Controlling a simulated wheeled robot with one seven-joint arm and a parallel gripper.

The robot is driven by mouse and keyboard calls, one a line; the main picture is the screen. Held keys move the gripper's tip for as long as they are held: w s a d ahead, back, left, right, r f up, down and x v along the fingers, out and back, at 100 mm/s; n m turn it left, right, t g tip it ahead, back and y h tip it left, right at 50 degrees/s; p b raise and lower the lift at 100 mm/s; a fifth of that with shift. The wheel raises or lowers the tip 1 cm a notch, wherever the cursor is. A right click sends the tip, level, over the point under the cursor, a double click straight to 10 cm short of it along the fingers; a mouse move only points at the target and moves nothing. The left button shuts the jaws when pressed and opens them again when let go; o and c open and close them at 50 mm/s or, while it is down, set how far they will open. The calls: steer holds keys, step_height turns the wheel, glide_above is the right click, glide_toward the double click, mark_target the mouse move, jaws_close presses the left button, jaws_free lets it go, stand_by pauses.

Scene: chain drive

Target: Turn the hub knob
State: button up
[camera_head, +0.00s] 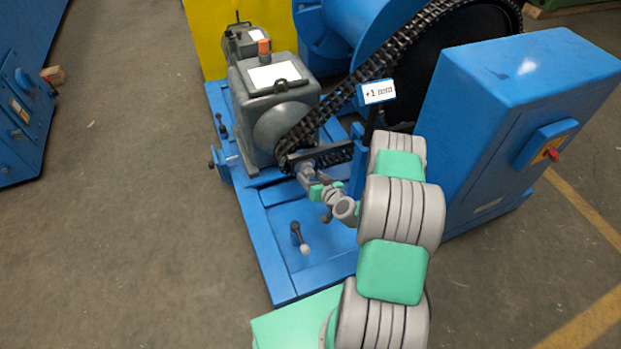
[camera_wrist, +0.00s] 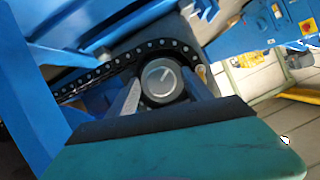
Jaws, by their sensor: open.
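The hub knob (camera_wrist: 162,80) is a round grey knob with a pale line mark on its face, in the middle of the wrist view. In the head view the knob (camera_head: 305,171) is small and partly hidden by my gripper. My gripper (camera_wrist: 165,92) is open, with one finger on each side of the knob in the wrist view. I cannot tell whether the fingers touch it. In the head view my gripper (camera_head: 318,178) reaches the knob from the front right. The black chain (camera_wrist: 110,66) runs around behind the knob.
A grey gearbox (camera_head: 275,105) stands behind the knob on a blue frame (camera_head: 270,245). A lever with a pale ball end (camera_head: 299,238) stands on the frame. A small display (camera_head: 376,92) is above my arm. A blue cabinet (camera_head: 500,130) stands close on the right. The floor at left is clear.

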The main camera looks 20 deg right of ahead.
steer(key=shift+w+a+f, duration=0.1)
steer(key=shift+w+f, duration=0.05)
steer(key=shift+w, duration=0.25)
steer(key=shift+c, duration=0.2)
jaws_close()
